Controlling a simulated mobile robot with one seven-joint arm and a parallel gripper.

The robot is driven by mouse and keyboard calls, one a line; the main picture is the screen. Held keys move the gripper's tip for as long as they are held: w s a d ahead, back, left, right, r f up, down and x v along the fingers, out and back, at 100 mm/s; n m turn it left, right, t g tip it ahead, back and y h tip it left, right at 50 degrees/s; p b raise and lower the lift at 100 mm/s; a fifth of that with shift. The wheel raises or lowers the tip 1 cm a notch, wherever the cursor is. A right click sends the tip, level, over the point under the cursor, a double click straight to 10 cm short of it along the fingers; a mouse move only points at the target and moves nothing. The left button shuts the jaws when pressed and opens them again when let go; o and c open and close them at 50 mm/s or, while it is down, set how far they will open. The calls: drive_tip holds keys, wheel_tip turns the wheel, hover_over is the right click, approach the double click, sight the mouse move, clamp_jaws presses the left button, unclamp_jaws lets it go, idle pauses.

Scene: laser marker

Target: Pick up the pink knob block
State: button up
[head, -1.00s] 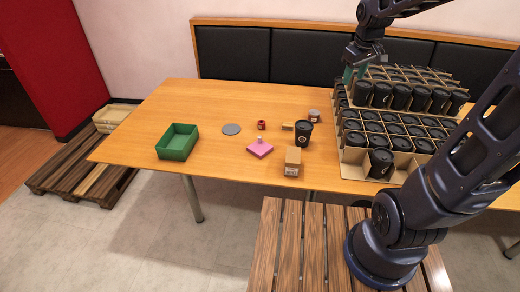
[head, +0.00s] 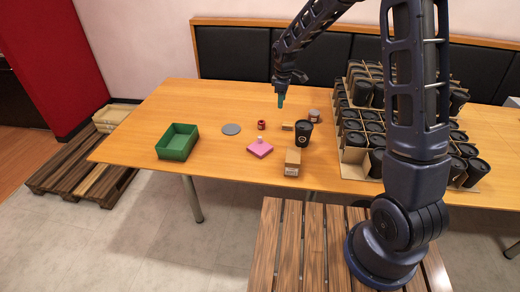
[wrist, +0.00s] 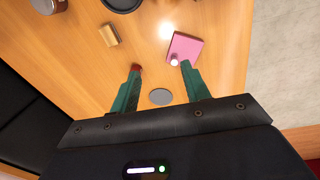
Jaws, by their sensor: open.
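The pink knob block (head: 259,149) is a flat pink square with a pale knob on top, lying on the wooden table near its front middle. In the wrist view the pink block (wrist: 187,46) lies beyond my right fingertip, its whitish knob near that tip. My gripper (head: 281,101) is above the table, behind and to the right of the block in the head view. In the wrist view my gripper (wrist: 159,66) has its two green fingers wide apart, with nothing held between them.
A red item (head: 262,125), grey disc (head: 231,129), wooden block (head: 288,126), black cup (head: 303,133), jar (head: 314,115) and cardboard box (head: 292,161) stand around the block. A green tray (head: 177,141) is at left; crates of black cups (head: 363,92) stand at right.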

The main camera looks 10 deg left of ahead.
sight(260, 137)
drive_tip(key=a+f+n, duration=0.1)
drive_tip(key=a+f, duration=0.2)
drive_tip(key=f, duration=0.2)
drive_tip(key=a+f+n, duration=0.1)
drive_tip(key=a+f, duration=0.2)
drive_tip(key=f, duration=0.3)
drive_tip(key=a+f+n, duration=0.1)
drive_tip(key=a+f, duration=0.3)
drive_tip(key=f, duration=0.2)
drive_tip(key=shift+s+f+n+g, duration=0.1)
drive_tip(key=shift+f+n+g, duration=0.05)
drive_tip(key=shift+n+g, duration=0.2)
drive_tip(key=shift+w+d+f, duration=0.15)
drive_tip(key=shift+f, duration=1.2)
drive_tip(key=shift+w+d+f, duration=0.1)
drive_tip(key=shift+w+f, duration=0.05)
drive_tip(key=shift+f, duration=1.15)
clamp_jaws()
